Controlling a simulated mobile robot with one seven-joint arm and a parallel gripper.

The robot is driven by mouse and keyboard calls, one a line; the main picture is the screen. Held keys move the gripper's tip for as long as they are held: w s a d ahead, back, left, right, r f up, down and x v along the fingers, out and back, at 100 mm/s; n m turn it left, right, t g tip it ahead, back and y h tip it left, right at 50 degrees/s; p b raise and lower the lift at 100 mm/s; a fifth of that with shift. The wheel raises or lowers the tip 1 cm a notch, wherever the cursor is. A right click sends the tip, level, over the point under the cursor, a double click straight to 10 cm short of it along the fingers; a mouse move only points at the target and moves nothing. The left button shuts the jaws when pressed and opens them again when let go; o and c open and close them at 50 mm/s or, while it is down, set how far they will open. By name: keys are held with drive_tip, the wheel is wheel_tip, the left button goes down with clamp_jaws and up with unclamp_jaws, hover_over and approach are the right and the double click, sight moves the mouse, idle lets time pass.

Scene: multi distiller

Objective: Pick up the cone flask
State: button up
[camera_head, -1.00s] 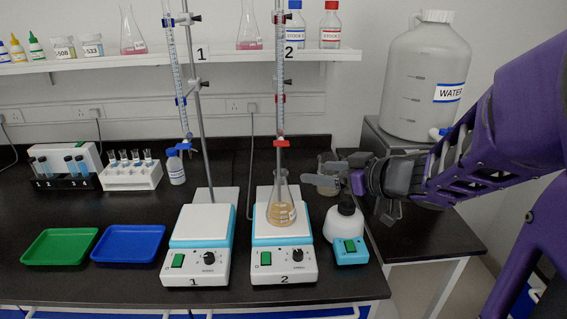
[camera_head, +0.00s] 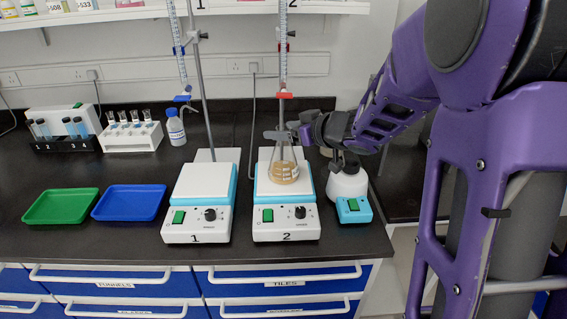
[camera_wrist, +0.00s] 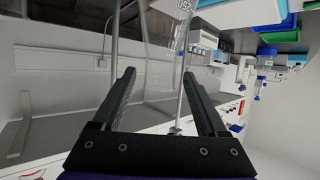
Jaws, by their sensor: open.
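The cone flask (camera_head: 285,172) is clear glass with tan liquid in its base. It stands upright on the white top of stirrer 2 (camera_head: 262,186), under a burette (camera_head: 283,55). My gripper (camera_head: 284,135) is at the flask's neck, coming in from the right, and hides part of the neck. In the wrist view my gripper (camera_wrist: 163,88) has its two dark fingers spread, with clear glass, apparently the flask (camera_wrist: 158,60), between or just beyond them. I cannot tell whether either finger touches the glass.
A stand rod (camera_head: 283,108) rises close behind the flask. Stirrer 1 (camera_head: 200,187) is to the left. Green (camera_head: 62,207) and blue (camera_head: 130,203) trays lie further left, with bare black bench in front.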

drive_tip(key=x, duration=0.3)
drive_tip(key=shift+w+a+f, duration=0.1)
drive_tip(key=shift+w+f, duration=0.1)
drive_tip(key=shift+f, duration=0.1)
clamp_jaws()
idle(1.2)
